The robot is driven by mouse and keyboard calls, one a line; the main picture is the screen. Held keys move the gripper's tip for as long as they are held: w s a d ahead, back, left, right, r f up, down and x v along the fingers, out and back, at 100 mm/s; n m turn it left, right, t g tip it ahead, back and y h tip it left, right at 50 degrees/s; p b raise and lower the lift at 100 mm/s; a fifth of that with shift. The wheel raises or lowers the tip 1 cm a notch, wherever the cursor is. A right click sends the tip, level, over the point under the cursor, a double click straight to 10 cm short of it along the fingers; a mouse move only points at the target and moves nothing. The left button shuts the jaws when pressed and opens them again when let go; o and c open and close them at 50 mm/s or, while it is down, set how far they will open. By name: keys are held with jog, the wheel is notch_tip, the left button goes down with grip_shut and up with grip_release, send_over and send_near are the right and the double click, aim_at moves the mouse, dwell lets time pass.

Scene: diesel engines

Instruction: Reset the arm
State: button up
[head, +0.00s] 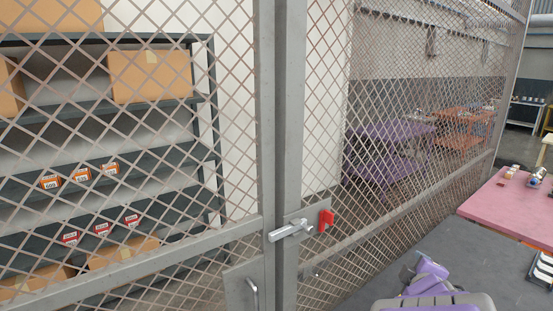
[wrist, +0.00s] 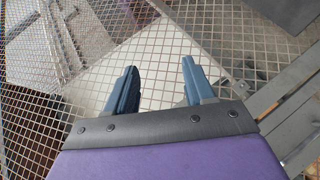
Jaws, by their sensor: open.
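My gripper (wrist: 158,87) shows in the wrist view with its two blue fingers spread apart and nothing between them. Wire mesh and a pale surface lie beyond the fingers. In the head view my purple and grey arm is at the bottom right, low in the picture, and the gripper's fingers cannot be made out there. The arm is beside the mesh fence, apart from the door's silver handle (head: 290,230).
A mesh fence with a door (head: 130,180) fills the left and middle. A red latch piece (head: 326,220) is beside the handle. Behind the mesh are shelves with cardboard boxes (head: 150,76) and purple tables (head: 390,150). A pink-topped table (head: 510,208) stands at the right.

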jog(key=s+a+f+m+g+b, duration=0.1)
jog(key=s+a+f+m+g, duration=0.25)
jog(key=s, duration=0.45)
jog(key=s+a+f+m+g+b, duration=0.1)
jog(key=s+a+f+m+g, duration=0.1)
jog(key=s+f+m+g, duration=0.45)
jog(key=s+a+g+y, duration=0.2)
jog(key=s+a, duration=0.4)
jog(key=s, duration=0.4)
jog(key=s+a+f+g+y+b, duration=0.1)
jog(key=s+a+g+y, duration=0.1)
jog(key=s+a, duration=0.4)
jog(key=s, duration=0.4)
jog(key=shift+a+f+y, duration=0.15)
jog(key=shift+a+y, duration=0.15)
jog(key=shift+a, duration=0.1)
jog(key=shift+w, duration=0.1)
